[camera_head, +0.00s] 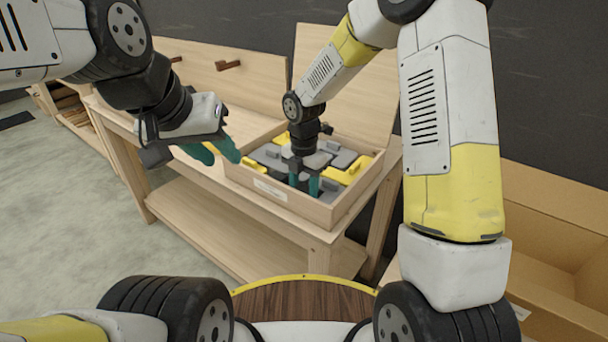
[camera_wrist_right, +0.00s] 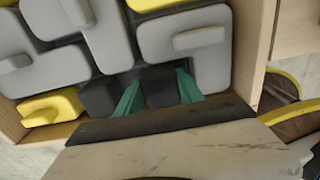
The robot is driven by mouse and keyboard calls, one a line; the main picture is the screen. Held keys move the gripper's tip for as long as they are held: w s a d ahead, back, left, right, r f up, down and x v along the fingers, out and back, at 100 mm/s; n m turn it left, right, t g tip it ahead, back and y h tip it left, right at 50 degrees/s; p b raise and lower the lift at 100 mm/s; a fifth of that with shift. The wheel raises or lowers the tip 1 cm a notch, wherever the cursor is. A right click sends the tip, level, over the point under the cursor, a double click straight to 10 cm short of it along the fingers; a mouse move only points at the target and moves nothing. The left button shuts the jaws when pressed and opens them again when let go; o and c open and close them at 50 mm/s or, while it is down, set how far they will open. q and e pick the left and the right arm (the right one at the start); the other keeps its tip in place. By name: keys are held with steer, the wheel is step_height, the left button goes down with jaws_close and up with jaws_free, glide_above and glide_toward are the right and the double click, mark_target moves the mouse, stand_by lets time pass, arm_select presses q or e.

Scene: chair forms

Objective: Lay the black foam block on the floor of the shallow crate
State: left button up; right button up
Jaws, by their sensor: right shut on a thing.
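The shallow crate (camera_head: 262,189) is a light wooden tray on the workbench, with grey and yellow pieces inside. My right gripper (camera_head: 303,184) reaches down into it from above, near its front wall. In the right wrist view its teal fingers (camera_wrist_right: 158,92) are shut on the black foam block (camera_wrist_right: 160,88). A dark part (camera_wrist_right: 98,97) also shows left of the fingers; I cannot tell if it belongs to the same block. The block's underside is hidden. My left gripper (camera_head: 213,149) is open and empty, left of the crate and apart from it.
Grey pieces with raised grips (camera_wrist_right: 185,45) and yellow pieces (camera_wrist_right: 50,107) fill much of the crate close around the right fingers. The workbench (camera_head: 185,170) is clear left of the crate. A large open box (camera_head: 555,235) stands at the right.

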mark_target(304, 187)
steer(key=o, duration=1)
steer(key=shift+f, duration=0.1)
step_height(304, 187, up, 12)
steer(key=s+d+r+m+t, duration=0.2)
steer(key=s+d+r+m, duration=0.25)
steer(key=r+m, duration=0.25)
steer(key=s+d+r+m+t+y, duration=0.1)
steer(key=s+d+m, duration=0.4)
steer(key=m, duration=0.5)
steer(key=s+d+r+m+t+y, duration=0.1)
steer(key=s+d+r+m+t, duration=0.2)
steer(key=s+m, duration=0.7)
steer(key=shift+d+r+m, duration=0.6)
steer(key=shift+d+r, duration=0.05)
steer(key=shift+d, duration=0.2)
